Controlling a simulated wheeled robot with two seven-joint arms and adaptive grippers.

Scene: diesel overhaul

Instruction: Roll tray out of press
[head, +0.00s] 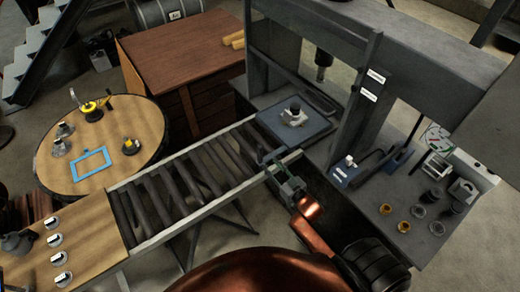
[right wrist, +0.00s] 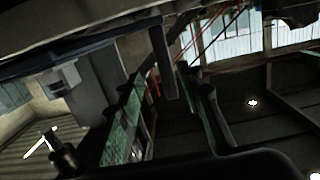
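The tray (head: 272,117) is a flat blue-grey plate inside the press (head: 352,110), at the right end of the roller table (head: 180,185). A pale part with a dark round top (head: 294,112) sits on it. My right gripper (head: 276,163) is at the tray's near side, by the end of the rollers. In the right wrist view its two green fingers (right wrist: 168,95) stand apart, with a dark bar (right wrist: 165,62) between their tips. A gap shows beside the bar, and I cannot tell whether either finger touches it. My left gripper is out of view.
A wooden board (head: 85,235) with several small parts lies at the rollers' left end. A round table (head: 110,150) with a blue frame stands behind. A bench (head: 410,205) with rings and fittings is at right. The rollers are clear.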

